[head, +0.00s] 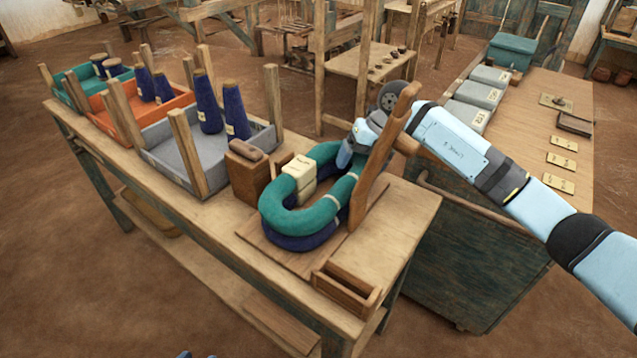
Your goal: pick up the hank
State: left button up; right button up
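A teal hank (290,223) lies in a loop on top of a dark blue hank (300,243). Both rest on a flat wooden board (274,250) on the long bench. A curved wooden upright (377,165) stands at the right side of the loop. My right arm reaches in from the right, and my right gripper (347,153) is at the far right end of the teal hank. The upright partly hides it, and I cannot tell whether its fingers are apart or touch the hank. Small dark tips at the bottom edge may be my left gripper (198,355).
Cream blocks (299,170) sit by the hank's left side, beside a brown wooden block (247,172). A small open wooden box (346,289) is in front. Trays with blue cones (207,104) stand at the left. A side table (532,130) holds grey bundles and cards.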

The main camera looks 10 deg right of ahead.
jog(key=c, duration=0.9)
